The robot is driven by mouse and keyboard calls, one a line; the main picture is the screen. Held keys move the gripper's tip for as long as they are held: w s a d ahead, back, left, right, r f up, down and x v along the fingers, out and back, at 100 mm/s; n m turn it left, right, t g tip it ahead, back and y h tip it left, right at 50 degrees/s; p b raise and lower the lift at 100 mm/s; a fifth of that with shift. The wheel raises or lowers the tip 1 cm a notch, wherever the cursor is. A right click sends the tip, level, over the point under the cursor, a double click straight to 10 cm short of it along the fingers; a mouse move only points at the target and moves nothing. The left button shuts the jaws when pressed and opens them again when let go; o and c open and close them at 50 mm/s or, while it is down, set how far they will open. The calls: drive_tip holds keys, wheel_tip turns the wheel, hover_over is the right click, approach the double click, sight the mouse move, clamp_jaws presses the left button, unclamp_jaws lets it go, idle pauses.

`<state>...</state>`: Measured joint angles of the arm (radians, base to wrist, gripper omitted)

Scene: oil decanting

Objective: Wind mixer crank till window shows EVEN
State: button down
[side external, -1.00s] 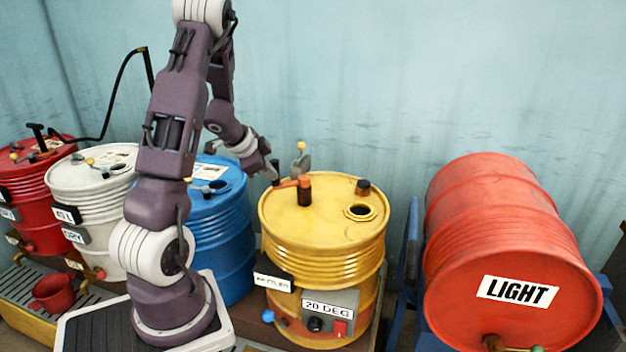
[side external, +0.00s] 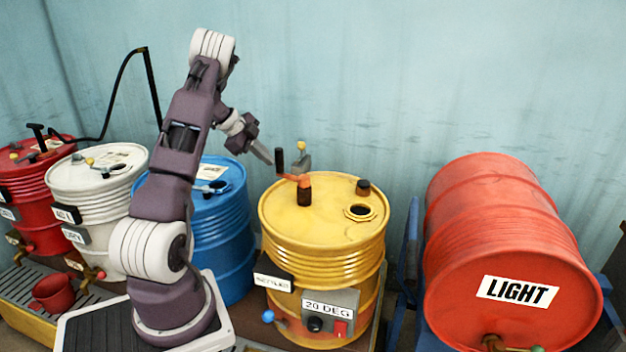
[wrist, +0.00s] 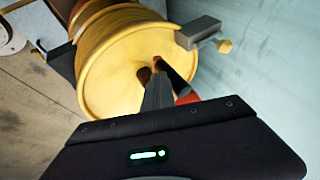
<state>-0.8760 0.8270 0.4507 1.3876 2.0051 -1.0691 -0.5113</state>
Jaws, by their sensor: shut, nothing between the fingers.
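The yellow drum (side external: 320,225) stands upright, with the mixer crank on its lid. The crank has an orange arm (side external: 290,178) and an upright black handle (side external: 279,161), pointing left of its hub. The drum's dark window (side external: 273,283) carries small lettering that looks like SETTLED. My gripper (side external: 268,158) is shut and empty, just left of the handle's upper part. In the wrist view, my grey fingers (wrist: 157,95) lie close beside the black handle (wrist: 174,80); whether they touch cannot be told.
A lever with a yellow knob (side external: 300,146) stands at the lid's back edge. An open bung hole (side external: 360,212) and a dark cap (side external: 363,187) are on the lid. The blue drum (side external: 222,230) stands left, and the red LIGHT drum (side external: 510,240) lies right.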

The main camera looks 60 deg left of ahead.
drive_tip(key=shift+w+a, duration=0.35)
drive_tip(key=shift+a, duration=0.1)
idle(0.5)
